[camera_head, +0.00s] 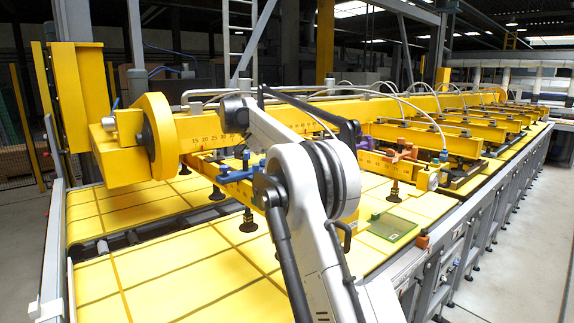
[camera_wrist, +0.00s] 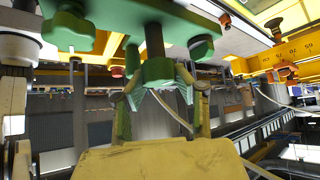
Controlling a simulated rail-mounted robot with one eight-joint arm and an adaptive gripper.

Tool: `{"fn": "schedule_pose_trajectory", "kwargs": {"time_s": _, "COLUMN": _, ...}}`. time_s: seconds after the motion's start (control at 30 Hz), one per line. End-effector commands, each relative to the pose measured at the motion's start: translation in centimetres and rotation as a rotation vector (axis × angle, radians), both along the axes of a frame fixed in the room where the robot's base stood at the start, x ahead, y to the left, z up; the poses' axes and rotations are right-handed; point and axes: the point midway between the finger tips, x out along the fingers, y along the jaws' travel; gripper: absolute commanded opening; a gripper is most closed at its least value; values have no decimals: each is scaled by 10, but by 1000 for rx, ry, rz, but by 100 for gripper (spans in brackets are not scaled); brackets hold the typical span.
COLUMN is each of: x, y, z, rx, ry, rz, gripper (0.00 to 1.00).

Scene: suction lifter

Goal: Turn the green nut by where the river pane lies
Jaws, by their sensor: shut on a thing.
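In the wrist view, a green nut (camera_wrist: 158,71) on a dark threaded rod sits between the fingertips of my gripper (camera_wrist: 160,88). The gripper is shut on this nut from below in the picture. Two more green parts, a lobed knob (camera_wrist: 68,30) and a rounded piece (camera_wrist: 201,46), show beside it. In the head view, a greenish glass pane (camera_head: 391,227) lies flat on the yellow bed at the right. I cannot make out a river on it. My arm hides the gripper and the held nut in the head view.
A yellow lifter beam (camera_head: 270,118) with a scale runs above the yellow bed (camera_head: 125,285). The bed's front left is clear.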

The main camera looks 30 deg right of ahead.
Motion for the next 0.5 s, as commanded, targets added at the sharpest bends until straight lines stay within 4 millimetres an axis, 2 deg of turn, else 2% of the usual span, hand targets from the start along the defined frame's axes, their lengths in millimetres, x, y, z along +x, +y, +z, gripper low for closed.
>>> {"fn": "schedule_pose_trajectory", "kwargs": {"time_s": 0.5, "x": 1, "y": 1, "z": -1, "rx": 2, "ry": -4, "rz": -66, "gripper": 1}}
